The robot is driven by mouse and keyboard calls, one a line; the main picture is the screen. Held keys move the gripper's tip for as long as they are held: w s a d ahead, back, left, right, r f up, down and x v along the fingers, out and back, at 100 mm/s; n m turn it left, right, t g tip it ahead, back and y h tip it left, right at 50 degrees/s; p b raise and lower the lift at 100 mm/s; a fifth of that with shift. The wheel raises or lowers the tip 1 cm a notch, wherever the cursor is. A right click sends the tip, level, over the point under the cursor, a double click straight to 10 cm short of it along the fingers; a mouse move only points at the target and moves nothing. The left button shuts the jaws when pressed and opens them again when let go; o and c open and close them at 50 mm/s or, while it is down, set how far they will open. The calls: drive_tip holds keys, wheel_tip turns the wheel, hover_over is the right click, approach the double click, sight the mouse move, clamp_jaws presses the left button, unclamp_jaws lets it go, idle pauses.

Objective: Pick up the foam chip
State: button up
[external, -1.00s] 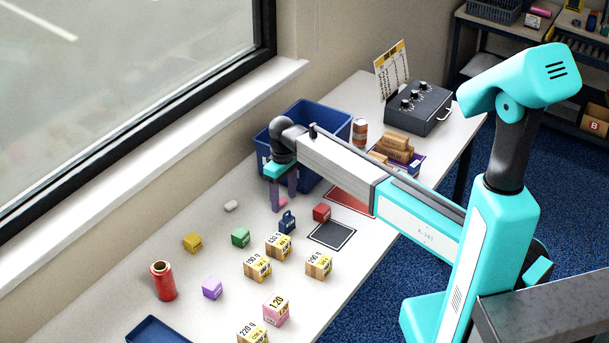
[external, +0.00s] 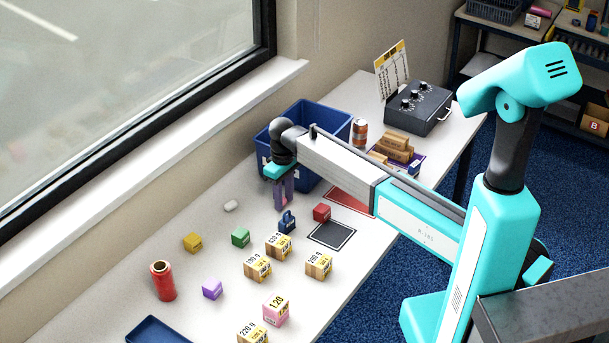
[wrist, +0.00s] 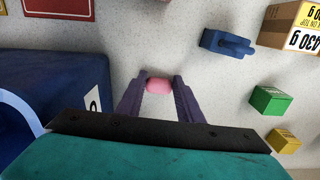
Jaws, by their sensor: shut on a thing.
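A small pink foam chip (wrist: 158,86) lies between the two purple fingers of my gripper (wrist: 160,80) in the wrist view. The fingers touch it on both sides, so my gripper is shut on it. In the external view my gripper (external: 284,204) points down at the table, just in front of the blue bin, and the pink chip is mostly hidden by the fingers. A small white chip-like piece (external: 231,206) lies on the table to the left of my gripper.
The blue bin (external: 312,117) stands close behind my gripper. A dark blue weight (external: 287,223), a red block (external: 321,212) and a green block (external: 240,237) are nearby. Several cartons stand toward the front. A black-bordered mat (external: 331,234) is bare.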

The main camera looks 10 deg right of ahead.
sight(284, 201)
drive_tip(key=shift+r, duration=0.1)
drive_tip(key=shift+c, duration=0.2)
wheel_tip(284, 201, up, 10)
drive_tip(key=b, duration=0.3)
idle(0.5)
idle(0.6)
